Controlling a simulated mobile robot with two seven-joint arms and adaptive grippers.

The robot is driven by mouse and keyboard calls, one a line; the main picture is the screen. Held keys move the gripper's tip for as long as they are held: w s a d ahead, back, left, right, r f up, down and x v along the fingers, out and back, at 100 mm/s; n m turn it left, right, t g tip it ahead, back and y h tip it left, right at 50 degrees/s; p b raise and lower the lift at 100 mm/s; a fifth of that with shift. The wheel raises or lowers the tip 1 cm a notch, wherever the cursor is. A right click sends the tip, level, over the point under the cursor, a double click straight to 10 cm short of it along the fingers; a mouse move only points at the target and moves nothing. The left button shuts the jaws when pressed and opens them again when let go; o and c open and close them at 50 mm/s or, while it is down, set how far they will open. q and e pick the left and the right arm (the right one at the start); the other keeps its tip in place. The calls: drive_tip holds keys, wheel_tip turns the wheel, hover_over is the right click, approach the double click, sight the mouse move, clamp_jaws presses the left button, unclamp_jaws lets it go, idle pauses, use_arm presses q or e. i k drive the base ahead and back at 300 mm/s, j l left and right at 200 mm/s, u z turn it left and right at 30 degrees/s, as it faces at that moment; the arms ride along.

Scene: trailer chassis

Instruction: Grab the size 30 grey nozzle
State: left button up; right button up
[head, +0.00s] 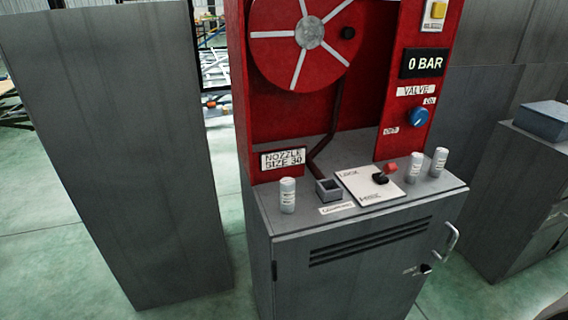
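Three small light grey cylinders, which look like nozzles, stand upright on top of the grey cabinet (360,250). The left nozzle (287,195) stands alone near the cabinet's front left edge, below a sign reading "NOZZLE SIZE 30" (283,159). The middle nozzle (414,167) and the right nozzle (438,162) stand close together at the right end. Each has small print that I cannot read, so their sizes cannot be told from the print. Neither of my grippers is in view.
A square dark socket (328,190) and a white lever plate (370,186) with a red-tipped lever sit between the nozzles. The red panel behind holds a hose reel (300,40), a "0 BAR" display (423,63) and a blue valve knob (418,118). A tall grey cabinet (120,150) stands left.

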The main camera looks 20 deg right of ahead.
sight(415, 161)
drive_tip(key=l+z, duration=0.1)
drive_tip(key=l, duration=0.3)
drive_tip(key=i+l+z, duration=0.15)
drive_tip(key=l, duration=0.3)
drive_tip(key=l+z, duration=0.1)
drive_tip(key=l, duration=0.3)
drive_tip(key=i+l+z, duration=0.15)
drive_tip(key=l, duration=0.25)
